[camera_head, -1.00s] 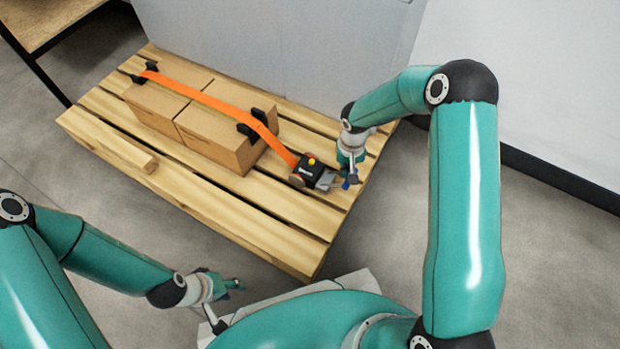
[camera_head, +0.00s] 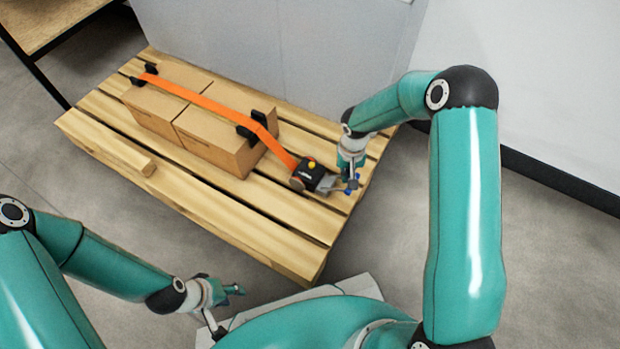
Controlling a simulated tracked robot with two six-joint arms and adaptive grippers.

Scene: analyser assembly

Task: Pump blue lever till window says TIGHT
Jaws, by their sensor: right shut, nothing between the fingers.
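The window's text cannot be read. My left gripper (camera_head: 236,290) is low at the left, away from the pallet, and its fingers are too small to judge.
Cardboard boxes (camera_head: 215,150) lie under the strap, with black edge protectors on it. The wooden pallet (camera_head: 240,212) has open gaps between slats. A grey panel (camera_head: 270,55) stands behind it. A table (camera_head: 45,20) is at the top left.

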